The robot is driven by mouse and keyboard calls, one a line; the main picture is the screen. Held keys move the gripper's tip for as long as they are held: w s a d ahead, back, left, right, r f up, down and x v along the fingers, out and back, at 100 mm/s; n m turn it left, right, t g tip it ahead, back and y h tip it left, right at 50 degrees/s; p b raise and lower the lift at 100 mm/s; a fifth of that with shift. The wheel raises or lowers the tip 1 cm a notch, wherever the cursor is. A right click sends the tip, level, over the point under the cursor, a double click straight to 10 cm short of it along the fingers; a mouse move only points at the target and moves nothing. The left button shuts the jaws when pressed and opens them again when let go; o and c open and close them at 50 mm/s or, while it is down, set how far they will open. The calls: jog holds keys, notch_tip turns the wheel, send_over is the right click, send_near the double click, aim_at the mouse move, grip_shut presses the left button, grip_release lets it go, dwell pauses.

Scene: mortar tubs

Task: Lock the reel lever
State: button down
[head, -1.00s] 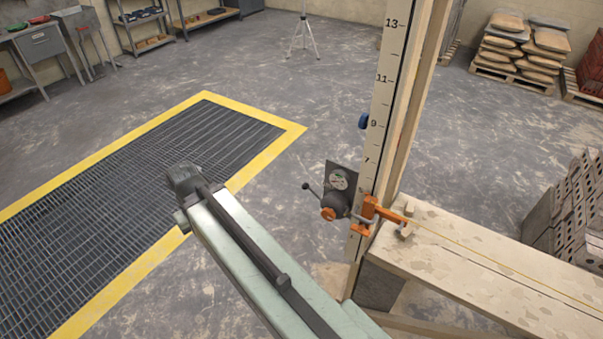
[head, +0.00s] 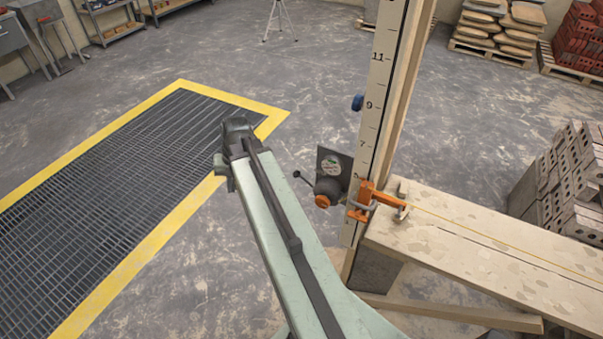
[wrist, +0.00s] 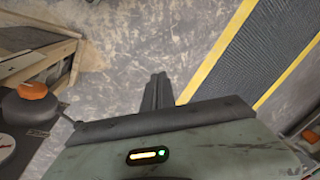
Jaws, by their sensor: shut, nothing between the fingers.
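The reel (head: 328,187) is a dark round body with an orange knob (head: 322,201), mounted by a dark plate on the tall numbered post. A thin lever with a black ball end (head: 297,174) sticks out from it to the upper left. My gripper (wrist: 157,90) is shut and empty over bare floor, apart from the reel. In the head view my arm's end is left of the reel, and the fingers are not clear.
The numbered post (head: 374,110) carries a blue knob (head: 358,102). An orange clamp (head: 372,198) joins it to the pale masonry ledge (head: 480,245), with a yellow line running along it. A yellow-edged floor grate (head: 110,165) lies left. Blocks (head: 565,180) stand right.

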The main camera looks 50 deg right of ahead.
jog(key=s+d+m+t+b, duration=0.1)
jog(key=s+d+m, duration=0.1)
jog(key=d, duration=0.6)
jog(key=s+d+m+t, duration=0.1)
jog(key=s+d+m, duration=0.15)
jog(key=d, duration=0.55)
jog(key=m+t+h+b, duration=0.1)
jog(key=m, duration=0.3)
send_near(298, 174)
jog(key=v, duration=0.3)
jog(key=shift+s+a, duration=0.1)
jog(key=b+x, duration=0.8)
jog(key=x, duration=0.1)
jog(key=shift+f, duration=0.15)
jog(key=shift+w+f+b, duration=0.3)
jog(key=shift+w+b, duration=0.1)
jog(key=shift+b, duration=0.1)
jog(key=shift+r, duration=0.1)
